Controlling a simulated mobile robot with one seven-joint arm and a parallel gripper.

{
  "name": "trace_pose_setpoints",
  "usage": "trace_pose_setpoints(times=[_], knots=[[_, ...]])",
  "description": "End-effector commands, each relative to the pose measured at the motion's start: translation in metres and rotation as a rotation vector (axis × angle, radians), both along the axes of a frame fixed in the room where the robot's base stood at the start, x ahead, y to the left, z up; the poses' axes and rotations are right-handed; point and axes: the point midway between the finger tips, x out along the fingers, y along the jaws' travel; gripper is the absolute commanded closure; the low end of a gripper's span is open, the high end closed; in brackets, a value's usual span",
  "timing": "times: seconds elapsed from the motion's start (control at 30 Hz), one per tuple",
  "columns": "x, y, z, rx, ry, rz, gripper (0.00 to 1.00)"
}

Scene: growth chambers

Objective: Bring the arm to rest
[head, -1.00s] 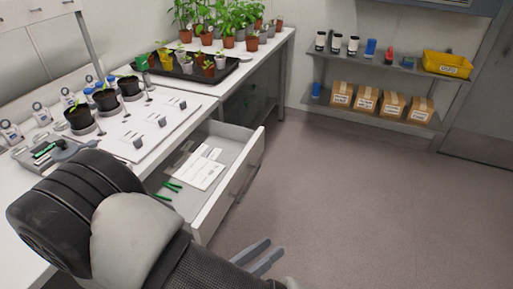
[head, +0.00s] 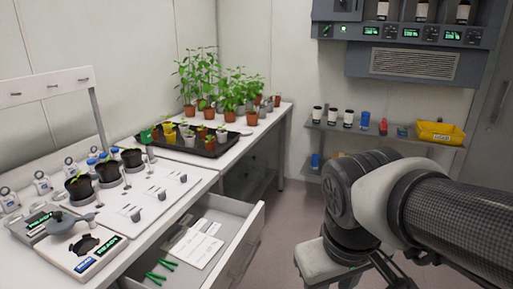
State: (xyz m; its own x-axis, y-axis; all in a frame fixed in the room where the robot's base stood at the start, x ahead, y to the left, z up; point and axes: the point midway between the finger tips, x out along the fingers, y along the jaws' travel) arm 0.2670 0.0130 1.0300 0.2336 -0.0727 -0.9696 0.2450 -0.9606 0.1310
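My arm (head: 400,205) is bent across the right side of the head view, its dark, textured link running to the right edge. A pale link (head: 325,262) hangs down at its near end. The arm appears clear of the bench and the open drawer, with no held object visible.
An open drawer (head: 246,240) with papers and green-handled tools juts from the left bench. The bench bears potted seedlings, a black tray (head: 208,150) and a device reading READY (head: 78,248). A wall shelf (head: 385,135) with bottles and a yellow bin (head: 440,132) stands behind the arm.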

Motion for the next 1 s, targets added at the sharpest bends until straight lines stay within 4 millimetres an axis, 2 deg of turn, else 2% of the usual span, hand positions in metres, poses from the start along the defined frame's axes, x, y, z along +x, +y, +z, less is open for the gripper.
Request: trace_pose_setpoints(times=[0.27,0.33,0.57,0.8,0.9,1.0], knots=[[0.002,-0.015,0.047,0.166,-0.271,-0.234,0.70],[0.003,-0.014,0.072,0.169,-0.270,-0.236,0.70],[0.003,-0.013,0.122,0.167,-0.265,-0.231,0.70],[0.003,-0.013,0.195,0.165,-0.264,-0.230,0.70],[0.003,-0.013,0.216,0.165,-0.264,-0.229,0.70],[0.003,-0.013,0.226,0.165,-0.263,-0.229,0.70]])
